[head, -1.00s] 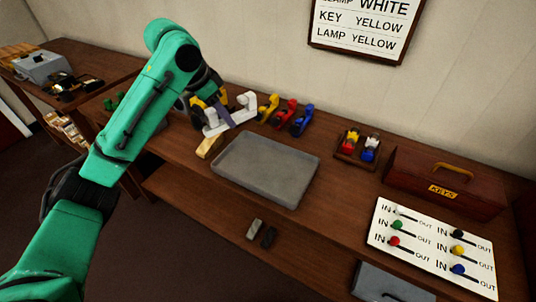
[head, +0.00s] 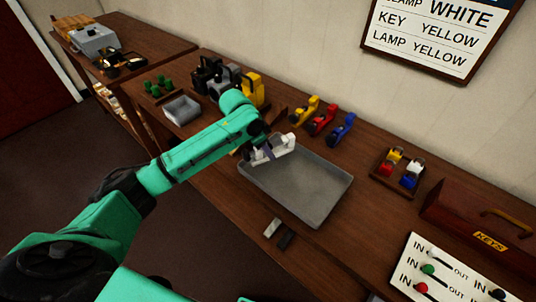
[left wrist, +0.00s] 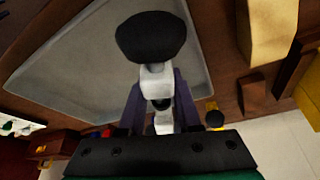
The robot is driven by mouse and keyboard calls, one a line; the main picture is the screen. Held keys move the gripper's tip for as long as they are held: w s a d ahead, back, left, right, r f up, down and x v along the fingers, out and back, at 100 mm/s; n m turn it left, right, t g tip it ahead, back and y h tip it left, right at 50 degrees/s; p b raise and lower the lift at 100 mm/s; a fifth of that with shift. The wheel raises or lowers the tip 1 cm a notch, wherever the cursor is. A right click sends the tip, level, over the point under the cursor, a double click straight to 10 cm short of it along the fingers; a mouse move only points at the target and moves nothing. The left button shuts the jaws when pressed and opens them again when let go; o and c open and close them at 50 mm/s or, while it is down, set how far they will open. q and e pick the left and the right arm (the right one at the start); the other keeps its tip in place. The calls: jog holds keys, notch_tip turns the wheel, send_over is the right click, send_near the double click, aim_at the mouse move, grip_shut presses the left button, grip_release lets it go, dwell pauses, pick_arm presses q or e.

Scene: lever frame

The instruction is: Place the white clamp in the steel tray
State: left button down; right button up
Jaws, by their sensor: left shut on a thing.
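The white clamp (head: 276,148) is held in my left gripper (head: 268,152) at the back left corner of the steel tray (head: 318,209), seemingly just above the tray. In the left wrist view the clamp (left wrist: 157,82) sits between the purple fingers (left wrist: 160,105), with its black round end toward the grey tray (left wrist: 75,75). The gap between clamp and tray floor is hard to judge. My right gripper is not in view.
Yellow, red (head: 321,120) and blue (head: 341,129) clamps stand behind the tray. A small rack (head: 398,174) and a red-brown keys box (head: 470,217) stand to the right. Black, grey and yellow (head: 252,90) lamp-like objects and a small grey bin (head: 182,109) are at left.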

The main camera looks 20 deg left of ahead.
pick_arm(q)
jog(key=shift+s+f, duration=0.1)
jog(key=shift+f, duration=1.05)
jog(key=c, duration=0.6)
grip_release()
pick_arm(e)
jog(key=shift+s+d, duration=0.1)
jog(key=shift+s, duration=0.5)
pick_arm(q)
jog(key=v, duration=1.2)
jog(key=shift+b, duration=0.4)
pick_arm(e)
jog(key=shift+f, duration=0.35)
